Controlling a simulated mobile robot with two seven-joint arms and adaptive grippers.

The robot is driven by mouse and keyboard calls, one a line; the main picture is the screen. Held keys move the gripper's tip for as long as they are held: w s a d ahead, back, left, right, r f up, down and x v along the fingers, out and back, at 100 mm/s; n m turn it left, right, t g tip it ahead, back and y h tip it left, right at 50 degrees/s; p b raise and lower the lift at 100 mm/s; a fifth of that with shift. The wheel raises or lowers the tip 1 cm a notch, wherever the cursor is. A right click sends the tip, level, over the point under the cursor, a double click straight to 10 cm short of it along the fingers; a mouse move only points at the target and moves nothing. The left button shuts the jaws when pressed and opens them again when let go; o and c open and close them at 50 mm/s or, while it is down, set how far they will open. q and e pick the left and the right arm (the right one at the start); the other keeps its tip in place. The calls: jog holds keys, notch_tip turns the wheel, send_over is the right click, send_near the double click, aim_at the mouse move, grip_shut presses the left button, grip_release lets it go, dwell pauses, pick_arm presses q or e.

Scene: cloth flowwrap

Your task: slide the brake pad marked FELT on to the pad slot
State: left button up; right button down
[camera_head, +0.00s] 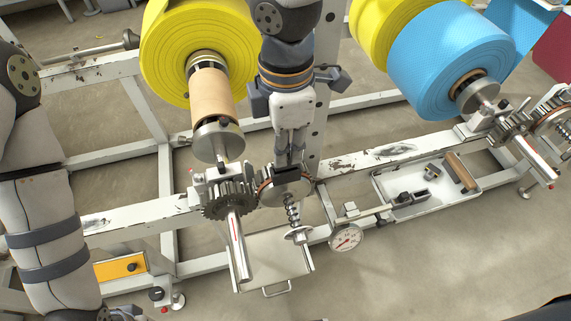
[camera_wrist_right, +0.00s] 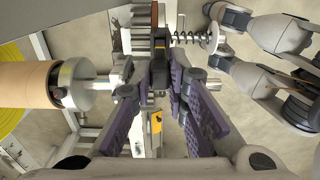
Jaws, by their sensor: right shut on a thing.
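My right gripper (camera_head: 289,158) points down at the brake disc (camera_head: 285,190) with a copper-coloured rim. Its fingers are shut on a small dark piece, which looks like the brake pad (camera_head: 287,173), at the disc's upper edge. No FELT marking is readable.
A toothed gear (camera_head: 229,199) and shaft sit left of the disc. A spring (camera_head: 292,213) hangs below it, near a dial gauge (camera_head: 346,238). A white tray (camera_head: 455,205) at right holds a wooden-handled tool (camera_head: 461,171) and dark blocks (camera_head: 411,198). Yellow (camera_head: 200,45) and blue (camera_head: 440,60) rolls stand behind.

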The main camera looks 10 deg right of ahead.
jog(key=shift+f, duration=1.7)
dwell(0.4)
jog(key=c, duration=1.5)
grip_release()
jog(key=shift+r, duration=0.1)
